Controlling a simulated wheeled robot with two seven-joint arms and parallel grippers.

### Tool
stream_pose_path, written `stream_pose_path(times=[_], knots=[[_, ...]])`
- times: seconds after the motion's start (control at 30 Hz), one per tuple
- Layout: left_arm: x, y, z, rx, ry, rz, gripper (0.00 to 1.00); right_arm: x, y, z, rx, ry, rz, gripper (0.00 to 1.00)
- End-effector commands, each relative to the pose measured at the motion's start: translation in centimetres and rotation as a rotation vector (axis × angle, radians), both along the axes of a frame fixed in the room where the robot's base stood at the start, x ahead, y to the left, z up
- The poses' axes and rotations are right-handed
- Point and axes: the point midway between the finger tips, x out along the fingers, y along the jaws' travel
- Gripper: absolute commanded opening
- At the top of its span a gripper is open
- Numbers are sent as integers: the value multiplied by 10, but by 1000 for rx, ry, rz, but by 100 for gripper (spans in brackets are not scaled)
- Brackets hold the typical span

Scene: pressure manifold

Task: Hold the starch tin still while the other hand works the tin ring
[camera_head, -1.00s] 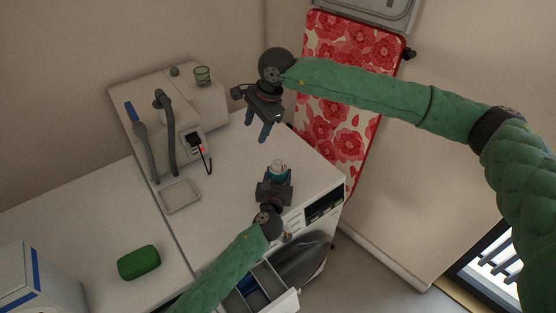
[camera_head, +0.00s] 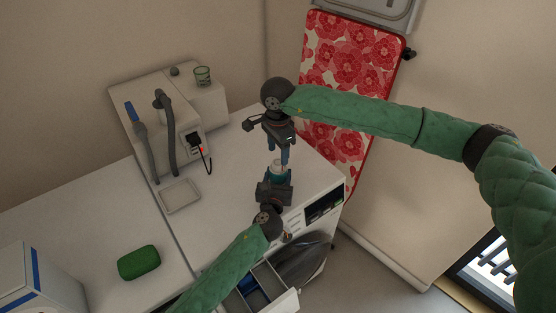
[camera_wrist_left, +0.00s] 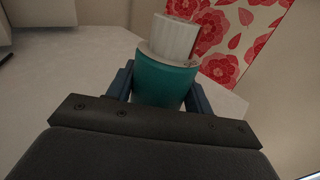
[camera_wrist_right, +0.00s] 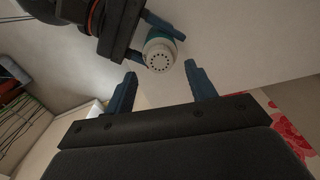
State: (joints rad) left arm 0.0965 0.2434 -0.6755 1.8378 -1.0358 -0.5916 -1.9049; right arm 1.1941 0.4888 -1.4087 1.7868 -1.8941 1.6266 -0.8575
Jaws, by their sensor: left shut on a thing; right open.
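The starch tin (camera_wrist_left: 165,84) has a teal body and a white ribbed ring (camera_wrist_left: 174,38) on top. It stands on the white worktop. My left gripper (camera_head: 276,181) is shut on the teal body, one finger on each side, below the ring. In the right wrist view the tin's round perforated top (camera_wrist_right: 158,57) faces my camera. My right gripper (camera_head: 278,156) is open and points down just above the tin. In its own wrist view the top appears between and slightly beyond the fingertips. Part of the tin is hidden by both grippers in the head view.
A green bundle (camera_head: 139,262) lies front left. A red flowered board (camera_head: 352,55) leans behind at right. An open drawer (camera_head: 262,290) is below.

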Motion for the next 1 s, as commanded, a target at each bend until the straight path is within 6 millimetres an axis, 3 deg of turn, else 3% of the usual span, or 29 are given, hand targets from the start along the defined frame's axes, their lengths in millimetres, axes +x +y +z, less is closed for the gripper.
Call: stream_pose_path(times=[0.1, 0.3, 0.67, 0.73, 0.9, 1.0], knots=[[0, 0, -1, 0, 1, 0, 27, -1, 0, -19, 0, 2, -1, 56], [0, 0, -1, 0, 1, 0, 27, 0, 0, -38, 0, 1, -1, 56], [0, 0, -1, 0, 1, 0, 27, 0, 0, -43, 0, 0, -1, 56], [0, 0, -1, 0, 1, 0, 27, 0, 0, -43, 0, 0, -1, 48], [0, 0, -1, 0, 1, 0, 27, 0, 0, -43, 0, 0, -1, 14], [0, 0, -1, 0, 1, 0, 27, 0, 0, -43, 0, 0, -2, 10]])
